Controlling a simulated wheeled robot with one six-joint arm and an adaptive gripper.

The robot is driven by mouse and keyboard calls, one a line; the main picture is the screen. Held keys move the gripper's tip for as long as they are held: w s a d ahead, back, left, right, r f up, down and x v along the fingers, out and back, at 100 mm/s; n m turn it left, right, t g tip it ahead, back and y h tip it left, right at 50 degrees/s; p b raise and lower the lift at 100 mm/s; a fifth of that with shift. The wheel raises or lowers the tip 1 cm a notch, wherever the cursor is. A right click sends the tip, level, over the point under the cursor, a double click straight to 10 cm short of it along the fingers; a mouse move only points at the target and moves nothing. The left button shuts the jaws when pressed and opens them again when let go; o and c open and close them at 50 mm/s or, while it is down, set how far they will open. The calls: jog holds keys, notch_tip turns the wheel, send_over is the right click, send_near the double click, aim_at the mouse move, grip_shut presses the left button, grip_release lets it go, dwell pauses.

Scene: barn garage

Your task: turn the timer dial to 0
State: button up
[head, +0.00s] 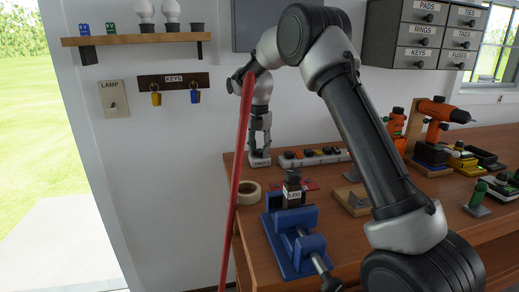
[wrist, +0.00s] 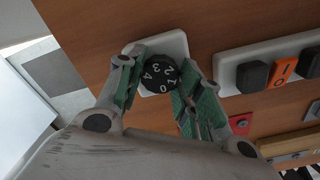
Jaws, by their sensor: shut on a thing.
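The timer dial (wrist: 160,74) is a round black knob with white numbers 0 to 4 on its top. It sits on a white timer base (wrist: 177,45) on the workbench. My gripper (wrist: 158,66) has one finger on each side of the dial and is shut on it. In the wrist view the 0 is at the dial's lower side. I cannot make out a pointer mark. In the head view my gripper (head: 261,141) reaches down over the timer base (head: 260,160) at the back of the bench, and the dial is mostly hidden.
A power strip (head: 313,157) with switches lies right of the timer. A tape roll (head: 249,193), a blue vise (head: 291,240) and a red flat piece (wrist: 240,123) are nearby. A long red bar (head: 238,180) crosses the head view in front. Wall drawers (head: 424,35) hang upper right.

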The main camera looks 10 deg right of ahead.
aim_at(259, 150)
jog(key=o, duration=1)
jog(key=shift+o, duration=0.2)
notch_tip(259, 150, up, 12)
